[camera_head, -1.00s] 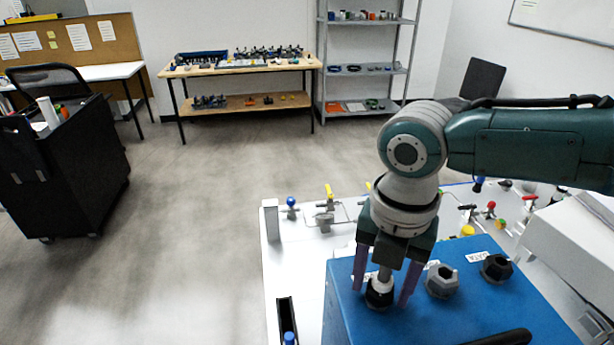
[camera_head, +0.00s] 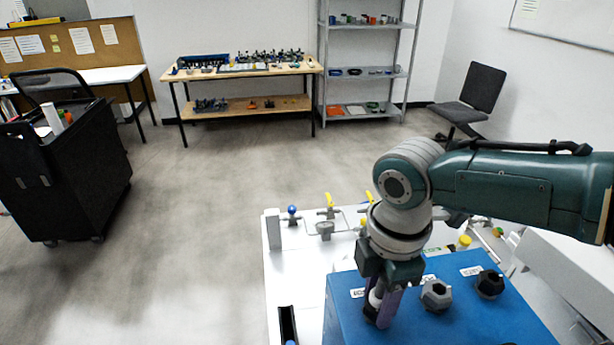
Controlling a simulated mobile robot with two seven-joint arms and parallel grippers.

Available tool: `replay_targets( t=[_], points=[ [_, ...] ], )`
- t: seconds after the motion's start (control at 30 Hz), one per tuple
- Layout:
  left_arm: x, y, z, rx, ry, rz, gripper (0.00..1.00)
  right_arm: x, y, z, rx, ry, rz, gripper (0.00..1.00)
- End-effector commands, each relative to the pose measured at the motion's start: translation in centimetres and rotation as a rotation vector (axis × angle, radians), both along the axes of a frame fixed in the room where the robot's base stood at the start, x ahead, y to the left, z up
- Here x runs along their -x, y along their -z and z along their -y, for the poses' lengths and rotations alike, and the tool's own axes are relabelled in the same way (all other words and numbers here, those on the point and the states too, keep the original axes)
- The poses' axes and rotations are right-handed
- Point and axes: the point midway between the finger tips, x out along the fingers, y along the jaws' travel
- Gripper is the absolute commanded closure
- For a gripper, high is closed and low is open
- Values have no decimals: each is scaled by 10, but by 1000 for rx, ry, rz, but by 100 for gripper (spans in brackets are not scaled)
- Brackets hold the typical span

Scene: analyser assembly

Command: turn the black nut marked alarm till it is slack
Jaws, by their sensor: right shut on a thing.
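A blue box (camera_head: 450,325) carries a row of three nuts on its top. The leftmost one, a dark nut, sits between the two purple fingers of my right gripper (camera_head: 381,306) and is almost wholly hidden by them. The gripper points down and is shut on this nut, with a pale stem showing between the fingers. A white label beside it is partly covered and too small to read. A grey nut (camera_head: 436,295) is in the middle and a black nut (camera_head: 489,284) at the right, both untouched. My left gripper is out of view.
The box stands on a white bench top (camera_head: 292,262) with valves, a blue knob (camera_head: 292,209) and yellow handles (camera_head: 330,200) behind it. A black slot (camera_head: 287,325) lies left of the box.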

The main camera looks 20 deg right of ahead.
Motion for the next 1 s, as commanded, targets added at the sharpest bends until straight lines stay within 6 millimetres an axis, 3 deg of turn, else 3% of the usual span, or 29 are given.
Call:
replay_targets(
  t=[0.03, 0.27, 0.57, 0.67, 1.0],
  points=[
    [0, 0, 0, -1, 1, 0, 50, 0, 0, 0, 0, -1, -1, 76],
    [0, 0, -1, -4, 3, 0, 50, 0, 0, 0, 0, -1, -1, 100],
    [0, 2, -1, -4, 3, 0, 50, 0, 0, 0, 0, -40, 0, 100],
    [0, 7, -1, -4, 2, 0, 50, 0, 2, 0, 2, -199, 1, 100],
    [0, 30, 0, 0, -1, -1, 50, 0, 3, 1, 3, -960, 0, 100]
  ],
)
